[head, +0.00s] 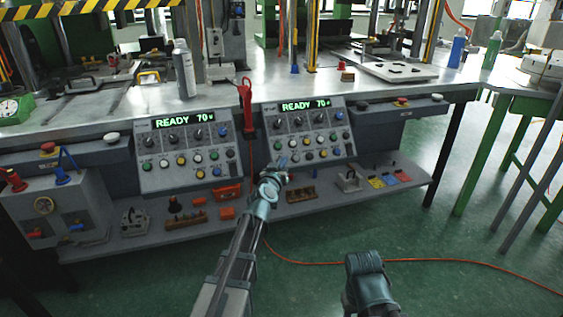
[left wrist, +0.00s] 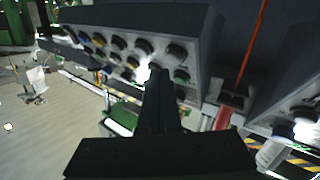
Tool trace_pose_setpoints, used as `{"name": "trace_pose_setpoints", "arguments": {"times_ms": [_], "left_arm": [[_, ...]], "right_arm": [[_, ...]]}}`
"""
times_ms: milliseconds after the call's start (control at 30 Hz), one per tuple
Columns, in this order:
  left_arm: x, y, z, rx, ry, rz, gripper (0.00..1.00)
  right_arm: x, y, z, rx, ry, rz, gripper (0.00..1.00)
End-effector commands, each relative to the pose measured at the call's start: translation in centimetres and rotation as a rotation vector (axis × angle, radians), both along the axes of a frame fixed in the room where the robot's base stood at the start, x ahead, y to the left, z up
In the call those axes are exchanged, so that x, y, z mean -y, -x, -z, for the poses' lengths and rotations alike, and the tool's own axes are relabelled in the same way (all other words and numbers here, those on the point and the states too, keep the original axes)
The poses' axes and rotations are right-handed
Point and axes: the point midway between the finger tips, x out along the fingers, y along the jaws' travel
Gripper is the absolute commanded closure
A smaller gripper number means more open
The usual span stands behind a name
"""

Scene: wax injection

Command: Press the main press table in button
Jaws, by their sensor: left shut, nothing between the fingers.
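Two grey control panels stand at the bench front, the left panel (head: 186,150) and the right panel (head: 303,130), each with a green READY 70 display. Rows of knobs and coloured buttons cover both; their labels are too small to read, so I cannot tell which is the table in button. My left gripper (head: 282,162) is shut and empty at the lower left of the right panel. In the left wrist view its closed fingers (left wrist: 158,85) point at a panel's button rows (left wrist: 125,52), overlapping a bright white spot. Whether they touch a button is unclear.
A red-handled tool (head: 246,105) hangs between the panels. A lower shelf (head: 150,238) holds orange boxes, wooden blocks and small fixtures. The steel bench top (head: 265,92) carries a spray bottle (head: 184,70). An orange cable (head: 430,261) crosses the green floor. Part of my right arm shows below.

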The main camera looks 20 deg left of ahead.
Motion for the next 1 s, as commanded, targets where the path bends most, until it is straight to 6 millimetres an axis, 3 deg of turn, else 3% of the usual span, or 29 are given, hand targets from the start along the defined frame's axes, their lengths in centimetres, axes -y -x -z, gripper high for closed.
{"name": "trace_pose_setpoints", "arguments": {"times_ms": [1000], "left_arm": [[-0.4, -0.56, 0.58, 0.0, 0.0, -0.001, 1.0]], "right_arm": [[0.0, 0.0, 0.58, 0.0, 0.0, 0.0, 0.5]]}}
